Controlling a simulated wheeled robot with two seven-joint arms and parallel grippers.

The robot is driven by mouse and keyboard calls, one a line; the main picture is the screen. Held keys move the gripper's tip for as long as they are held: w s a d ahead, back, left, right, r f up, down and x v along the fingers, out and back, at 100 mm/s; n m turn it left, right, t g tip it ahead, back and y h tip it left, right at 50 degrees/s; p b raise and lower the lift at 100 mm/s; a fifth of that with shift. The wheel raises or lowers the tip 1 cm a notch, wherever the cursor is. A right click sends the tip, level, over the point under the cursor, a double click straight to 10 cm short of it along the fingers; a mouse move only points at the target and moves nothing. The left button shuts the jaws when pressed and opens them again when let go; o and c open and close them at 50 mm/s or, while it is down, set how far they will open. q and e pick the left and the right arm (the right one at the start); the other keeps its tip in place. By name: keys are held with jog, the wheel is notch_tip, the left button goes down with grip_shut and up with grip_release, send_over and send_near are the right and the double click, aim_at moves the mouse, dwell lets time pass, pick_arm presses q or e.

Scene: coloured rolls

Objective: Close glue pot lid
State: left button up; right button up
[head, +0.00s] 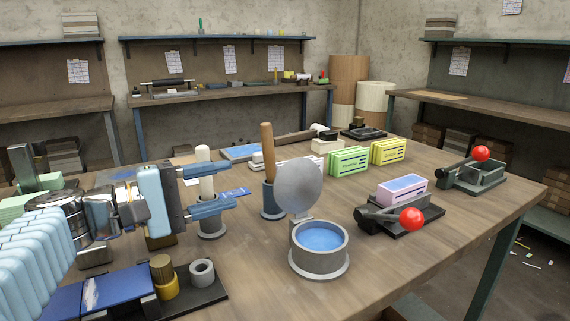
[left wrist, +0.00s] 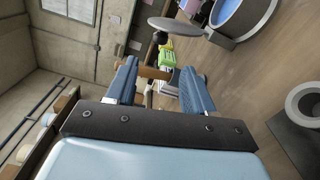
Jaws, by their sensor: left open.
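The glue pot (head: 319,247) is a round grey pot with blue contents, standing on the wooden table near its front middle. Its round grey lid (head: 298,186) stands upright, open, at the back of the pot rim. In the left wrist view the pot (left wrist: 240,16) is at the top right, with the lid (left wrist: 176,27) beside it, seen nearly edge-on. My left gripper (head: 228,193) is open and empty, to the left of the lid and apart from it. Its two blue fingers (left wrist: 161,88) show in the left wrist view with nothing held between them. My right gripper is not in view.
A holder with a wooden handle (head: 267,150) stands just behind the lid. A pale-handled tool (head: 206,185) is by my left fingers. Red-knobbed devices (head: 411,219) stand right of the pot. Boxes (head: 349,161) lie behind. The table front right of the pot is clear.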

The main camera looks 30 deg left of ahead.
aim_at(290, 171)
pick_arm(q)
jog(key=p+x, duration=0.1)
jog(key=x, duration=1.2)
jog(key=shift+d+p, duration=0.1)
jog(key=shift+p, duration=0.2)
grip_shut()
